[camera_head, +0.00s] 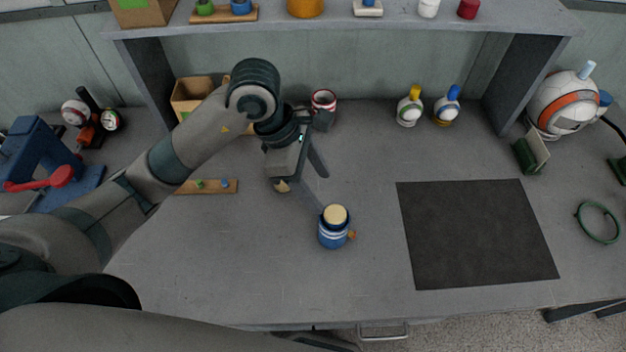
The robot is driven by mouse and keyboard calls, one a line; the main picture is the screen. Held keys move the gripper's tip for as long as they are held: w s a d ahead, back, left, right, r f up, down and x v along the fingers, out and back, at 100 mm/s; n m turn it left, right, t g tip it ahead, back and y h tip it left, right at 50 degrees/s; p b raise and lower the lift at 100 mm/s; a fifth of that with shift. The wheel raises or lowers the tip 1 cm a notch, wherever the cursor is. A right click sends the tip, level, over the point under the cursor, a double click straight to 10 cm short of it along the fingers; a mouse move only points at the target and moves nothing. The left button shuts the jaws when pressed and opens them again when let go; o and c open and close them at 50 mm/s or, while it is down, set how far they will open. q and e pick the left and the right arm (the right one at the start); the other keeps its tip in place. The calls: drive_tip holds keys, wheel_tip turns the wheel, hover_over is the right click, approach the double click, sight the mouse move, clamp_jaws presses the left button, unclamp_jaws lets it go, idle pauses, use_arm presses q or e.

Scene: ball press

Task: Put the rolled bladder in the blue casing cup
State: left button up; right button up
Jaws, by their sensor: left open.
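The blue casing cup (333,239), with white bands, stands upright on the grey table left of the dark mat. A cream rolled bladder (335,214) sits in its mouth, with its rounded top showing above the rim. Its lower part is hidden in the cup. My left gripper (321,191) is open and empty, just up and left of the cup. One finger reaches down close to the cup's rim; I cannot tell whether it touches. My right gripper is not in view.
A small tan object (282,186) shows partly beneath the left gripper. A small orange piece (352,235) is at the cup's right side. The dark mat (478,233) is bare. A red-and-white can (323,101) and two small bottles (409,108) stand toward the back.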

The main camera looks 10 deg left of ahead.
use_arm(q)
drive_tip(key=shift+v, duration=1)
